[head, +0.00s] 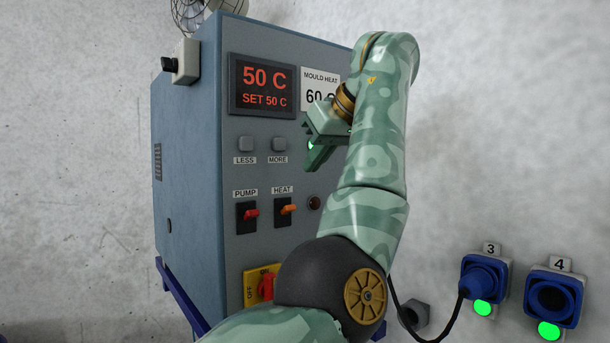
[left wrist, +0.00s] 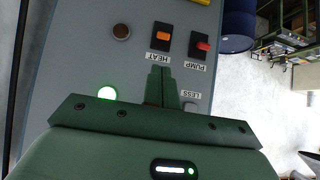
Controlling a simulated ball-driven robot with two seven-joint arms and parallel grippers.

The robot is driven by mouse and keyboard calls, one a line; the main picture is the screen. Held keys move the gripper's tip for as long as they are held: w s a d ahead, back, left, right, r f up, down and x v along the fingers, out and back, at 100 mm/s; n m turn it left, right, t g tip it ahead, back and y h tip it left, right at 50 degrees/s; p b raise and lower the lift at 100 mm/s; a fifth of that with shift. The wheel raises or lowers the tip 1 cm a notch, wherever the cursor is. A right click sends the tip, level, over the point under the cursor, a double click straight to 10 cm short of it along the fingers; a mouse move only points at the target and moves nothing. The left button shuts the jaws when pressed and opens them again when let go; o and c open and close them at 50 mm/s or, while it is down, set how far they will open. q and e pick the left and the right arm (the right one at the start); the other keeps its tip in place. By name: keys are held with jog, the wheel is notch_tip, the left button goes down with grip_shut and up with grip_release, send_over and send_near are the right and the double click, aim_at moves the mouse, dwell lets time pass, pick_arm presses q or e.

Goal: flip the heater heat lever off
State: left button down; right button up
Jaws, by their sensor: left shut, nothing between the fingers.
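The heater (head: 190,150) is a blue-grey cabinet with a control panel. Its heat lever (head: 288,209) is orange, in a black switch plate under the HEAT label. The heat lever also shows in the left wrist view (left wrist: 162,36), left of the red pump lever (left wrist: 202,46). My left gripper (head: 316,158) is green and stands in front of the panel, above and right of the heat lever and apart from it. In the left wrist view its fingers (left wrist: 162,75) are together and empty, pointing toward the HEAT label. My right gripper is not in view.
The display (head: 263,85) reads 50 C, SET 50 C. The LESS button (head: 245,143) and MORE button (head: 279,144) sit above the levers. A yellow plate with a red rotary switch (head: 266,287) is lower down. Sockets 3 (head: 484,277) and 4 (head: 553,299) are on the wall at right.

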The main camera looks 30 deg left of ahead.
aim_at(288, 210)
pick_arm(q)
jog(key=x, duration=0.8)
jog(key=shift+w+a+f, duration=0.1)
jog(key=shift+w, duration=0.05)
jog(key=shift+a+f, duration=0.25)
